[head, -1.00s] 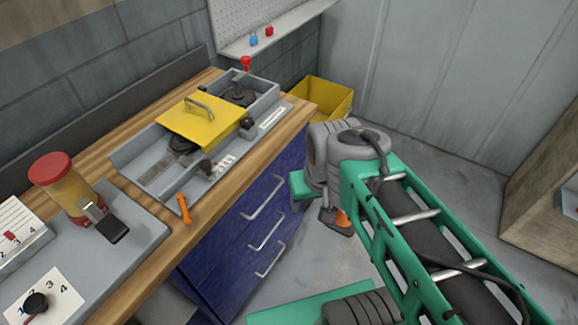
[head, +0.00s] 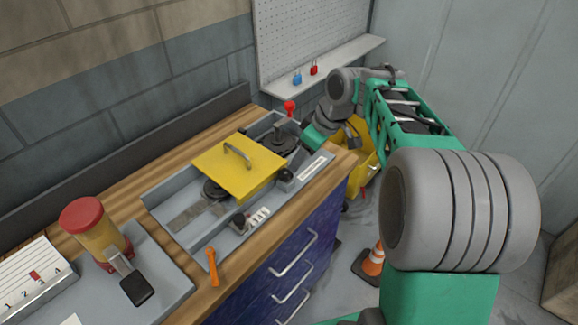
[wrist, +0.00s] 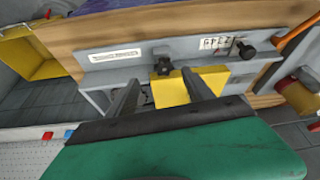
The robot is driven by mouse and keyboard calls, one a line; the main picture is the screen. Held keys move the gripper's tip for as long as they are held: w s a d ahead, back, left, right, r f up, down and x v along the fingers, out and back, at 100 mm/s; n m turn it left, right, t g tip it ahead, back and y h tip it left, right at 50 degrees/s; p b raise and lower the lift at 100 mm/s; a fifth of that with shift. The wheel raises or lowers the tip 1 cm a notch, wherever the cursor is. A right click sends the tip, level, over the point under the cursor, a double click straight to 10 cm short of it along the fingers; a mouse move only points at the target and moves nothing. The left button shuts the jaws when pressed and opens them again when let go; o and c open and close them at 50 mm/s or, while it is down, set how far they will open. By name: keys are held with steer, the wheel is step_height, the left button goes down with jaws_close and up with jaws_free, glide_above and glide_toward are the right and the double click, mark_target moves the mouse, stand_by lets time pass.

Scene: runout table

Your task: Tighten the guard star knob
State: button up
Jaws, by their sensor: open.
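The black star knob (head: 285,174) sits on the front wall of the grey machine bed (head: 172,222), at the right corner of the yellow guard (head: 238,168).
A second black knob (head: 240,221) stands beside a number label on the bed's front. A red-topped lever (head: 289,108) rises at the back. An orange-handled tool (head: 212,268) lies at the bench's front edge. A red-capped jar (head: 90,225) stands left.

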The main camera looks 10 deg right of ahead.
mark_target(288, 174)
steer(key=x, duration=0.5)
steer(key=a+p+x, duration=0.1)
steer(key=x, duration=0.2)
jaws_close()
stand_by(0.4)
